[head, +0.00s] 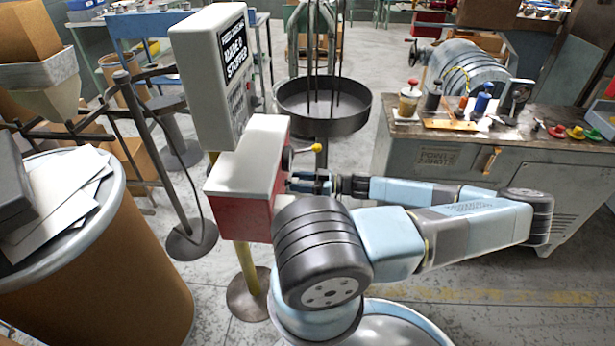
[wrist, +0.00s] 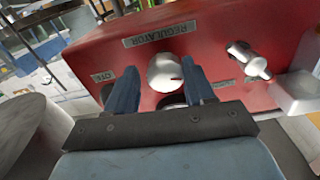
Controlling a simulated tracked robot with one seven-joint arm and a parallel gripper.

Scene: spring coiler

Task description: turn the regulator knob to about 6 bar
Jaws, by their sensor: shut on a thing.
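The regulator knob (wrist: 165,72) is a pale round knob with a dark mark near its right edge, below the REGULATOR label on the red panel (wrist: 215,25). My gripper (wrist: 158,80) has its two blue fingers on either side of the knob and is shut on it. In the head view my gripper (head: 292,183) reaches the right face of the red and white box (head: 240,195), and the knob is hidden there. A dark round thing under the knob, partly hidden by my gripper, shows no readable scale.
A metal lever (wrist: 250,60) sticks out right of the knob. A yellow-tipped lever (head: 315,148) is above my gripper in the head view. A large drum (head: 110,250) stands at left, a workbench (head: 450,158) at right, and a round black tray (head: 335,127) behind.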

